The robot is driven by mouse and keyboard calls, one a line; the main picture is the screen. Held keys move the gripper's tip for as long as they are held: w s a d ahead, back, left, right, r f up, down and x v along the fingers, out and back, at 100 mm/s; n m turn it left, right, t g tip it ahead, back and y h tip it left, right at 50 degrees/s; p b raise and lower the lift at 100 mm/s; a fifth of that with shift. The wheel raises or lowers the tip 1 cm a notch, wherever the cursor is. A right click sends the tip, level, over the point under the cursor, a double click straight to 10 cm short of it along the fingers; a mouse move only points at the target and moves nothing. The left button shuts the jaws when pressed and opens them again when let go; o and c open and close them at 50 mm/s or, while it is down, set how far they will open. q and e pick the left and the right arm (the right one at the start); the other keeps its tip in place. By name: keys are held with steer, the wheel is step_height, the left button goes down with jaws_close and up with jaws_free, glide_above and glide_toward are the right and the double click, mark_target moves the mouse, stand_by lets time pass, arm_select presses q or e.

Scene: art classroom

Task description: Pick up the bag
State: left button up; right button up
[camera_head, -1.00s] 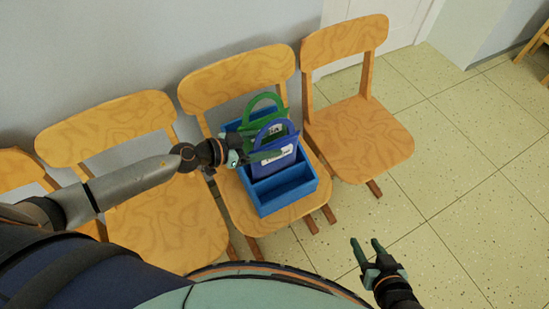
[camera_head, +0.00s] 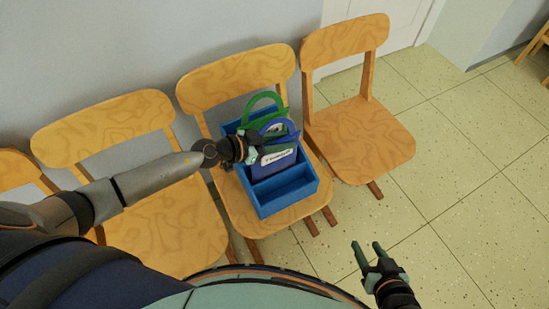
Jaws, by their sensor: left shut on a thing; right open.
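A blue bag (camera_head: 270,171) with a white label and a looped handle stands in a blue box on the middle chair. A green bag (camera_head: 262,113) with a looped handle stands just behind it in the same box. My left gripper (camera_head: 268,145) is at the top of the blue bag, shut on it near the base of the handle; its fingertips are partly hidden against the bag. My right gripper (camera_head: 367,252) is open and empty above the floor, lower right.
The blue box (camera_head: 287,197) has a divider and an empty front compartment. Wooden chairs stand at the left (camera_head: 148,220) and right (camera_head: 362,135) of it, along a grey wall (camera_head: 130,45). The tiled floor (camera_head: 460,200) at the right is clear.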

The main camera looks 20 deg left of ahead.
arm_select(q)
jaws_close()
stand_by(0.8)
